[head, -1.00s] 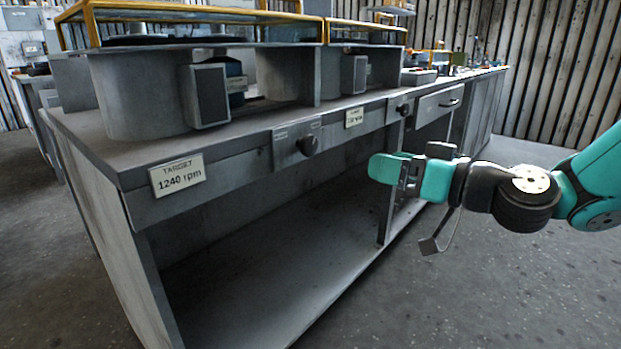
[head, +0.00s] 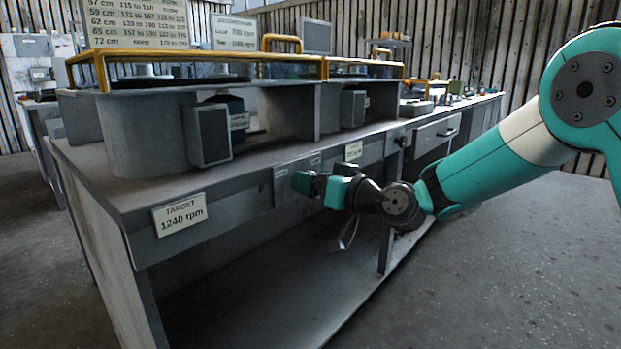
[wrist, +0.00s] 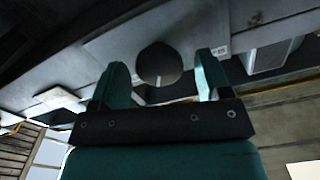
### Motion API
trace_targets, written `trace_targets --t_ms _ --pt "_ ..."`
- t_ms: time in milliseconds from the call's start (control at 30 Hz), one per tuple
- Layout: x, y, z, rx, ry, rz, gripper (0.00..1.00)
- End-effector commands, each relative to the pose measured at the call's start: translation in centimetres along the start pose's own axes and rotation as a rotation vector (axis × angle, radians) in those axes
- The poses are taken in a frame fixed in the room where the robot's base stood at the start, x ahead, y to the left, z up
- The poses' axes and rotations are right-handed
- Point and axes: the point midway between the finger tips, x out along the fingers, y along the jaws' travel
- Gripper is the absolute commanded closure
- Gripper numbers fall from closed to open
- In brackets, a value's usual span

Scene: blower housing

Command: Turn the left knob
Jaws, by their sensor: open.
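The left knob is a dark round knob with a pale mark at its edge. In the wrist view, the knob (wrist: 160,62) shows between the two green fingers of my gripper (wrist: 161,75). The fingers are open, with a gap on each side of it. How deep the knob sits between the fingertips I cannot tell. In the head view, my gripper (head: 310,185) is at the bench front, over the left knob's panel (head: 283,187), and hides the knob. A sign (head: 180,214) reading TARGET 1240 rpm is on the front, left of the gripper.
A second knob (head: 402,142) sits farther right on the front, beyond a white label (head: 353,150). Grey housings (head: 150,140) and a yellow rail (head: 215,56) stand on the bench. A chart (head: 135,22) stands behind. The space beneath is open.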

Motion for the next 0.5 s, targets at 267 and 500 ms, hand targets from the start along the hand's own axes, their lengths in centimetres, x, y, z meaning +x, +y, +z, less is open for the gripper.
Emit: trace_targets --t_ms 267,500 --pt "1.03 0.02 0.01 0.000 0.000 0.001 0.29" --pt "0.99 0.01 0.01 0.001 0.000 0.001 0.50"
